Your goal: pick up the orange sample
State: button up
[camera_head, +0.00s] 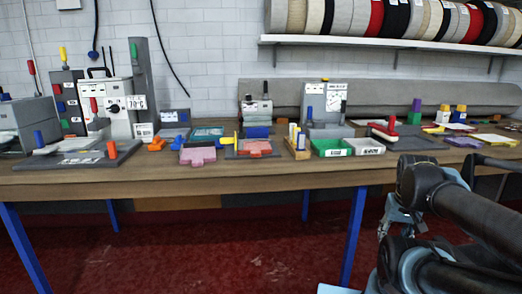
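A small orange piece (157,144) lies on the wooden workbench, left of the middle. A flat orange-red piece (256,148) lies on a dark board near the front edge, beside a yellow upright part. I cannot tell which of the two is the orange sample. My arm comes in from the lower right. My gripper (386,228) seems to be the small jointed part below the arm, in front of the bench and below its top. It is apart from both orange pieces, and its fingers are too small and dark to read.
The workbench (330,172) has blue legs. A pink piece (198,155) lies near the front edge, between the orange pieces. Green (331,148) and white (366,146) trays stand right of the middle. Machines crowd the left end. A shelf (380,43) of binding rolls hangs above.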

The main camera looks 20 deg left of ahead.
aim_at(254, 148)
jog(key=z, duration=0.7)
jog(key=k, duration=1.4)
jog(key=u, duration=0.95)
jog(key=i, duration=1)
